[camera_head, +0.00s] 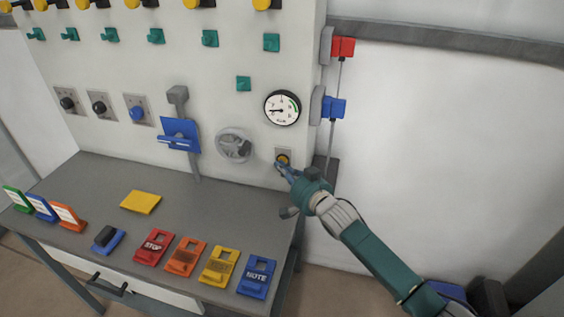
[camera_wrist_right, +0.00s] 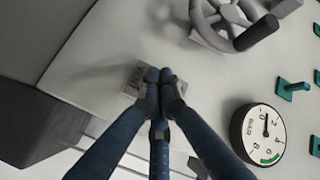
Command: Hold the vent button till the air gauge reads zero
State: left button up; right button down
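My left gripper is out of view.
A grey handwheel (camera_head: 235,146) and a blue lever (camera_head: 180,133) are left of the button. Red (camera_head: 343,47) and blue (camera_head: 334,108) blocks sit at the panel's right edge. The grey bench (camera_head: 195,208) below holds several coloured tags.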

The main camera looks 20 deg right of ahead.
jog(key=shift+r, duration=0.1)
dwell(0.3)
jog(key=shift+s+a+p, duration=0.4)
jog(key=shift+s+p, duration=0.15)
jog(key=shift+s, duration=0.15)
jog(key=s+a+p, duration=0.1)
jog(key=s, duration=0.1)
jog(key=s+a+p, duration=0.1)
jog(key=s+p, duration=0.1)
jog(key=shift+a, duration=0.4)
